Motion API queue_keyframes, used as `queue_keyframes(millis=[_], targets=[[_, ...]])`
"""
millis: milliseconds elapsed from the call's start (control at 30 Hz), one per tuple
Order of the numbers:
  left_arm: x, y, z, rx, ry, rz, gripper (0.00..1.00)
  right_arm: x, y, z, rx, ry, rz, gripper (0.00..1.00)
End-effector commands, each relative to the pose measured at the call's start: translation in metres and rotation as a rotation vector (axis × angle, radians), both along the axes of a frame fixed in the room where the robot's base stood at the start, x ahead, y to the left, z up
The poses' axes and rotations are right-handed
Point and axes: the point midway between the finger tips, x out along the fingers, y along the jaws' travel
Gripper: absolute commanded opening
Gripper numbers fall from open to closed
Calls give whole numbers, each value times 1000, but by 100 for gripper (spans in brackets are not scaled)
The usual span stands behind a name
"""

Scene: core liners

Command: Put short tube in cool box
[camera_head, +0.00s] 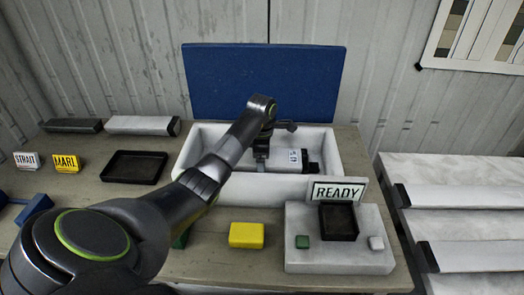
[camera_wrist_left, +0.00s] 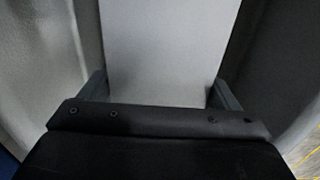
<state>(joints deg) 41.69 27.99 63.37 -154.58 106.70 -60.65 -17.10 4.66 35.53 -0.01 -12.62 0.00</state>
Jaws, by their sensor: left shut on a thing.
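The short tube (camera_head: 285,160) is a pale cylinder with a dark end cap and a small printed label. It lies inside the white cool box (camera_head: 245,188), whose blue lid (camera_head: 262,82) stands open behind it. My left gripper (camera_head: 262,160) reaches down into the box and is shut on the tube. In the left wrist view the pale tube (camera_wrist_left: 170,45) lies between the two fingers (camera_wrist_left: 158,92). My arm hides part of the box's left side and the tube's left end. My right gripper is not in view.
Two tubes, one dark (camera_head: 72,125) and one pale (camera_head: 138,125), lie at the back left. STRAIT (camera_head: 27,161) and MARL (camera_head: 67,163) signs and a black tray (camera_head: 133,168) stand nearby. A yellow block (camera_head: 246,235) and a READY station (camera_head: 340,258) are in front.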

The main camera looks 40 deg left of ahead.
Motion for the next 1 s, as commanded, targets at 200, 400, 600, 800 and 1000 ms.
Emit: queue_keyframes(millis=[200,400,600,800,1000], targets=[[1,0,-7,2,-6,-2,25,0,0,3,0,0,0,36],[1,0,-8,1,-6,-2,25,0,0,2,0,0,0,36],[0,0,-11,1,-2,-1,99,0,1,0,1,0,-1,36],[0,0,-11,1,-1,-1,100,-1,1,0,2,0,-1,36],[1,1,-1,1,-6,-1,100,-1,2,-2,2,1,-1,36]])
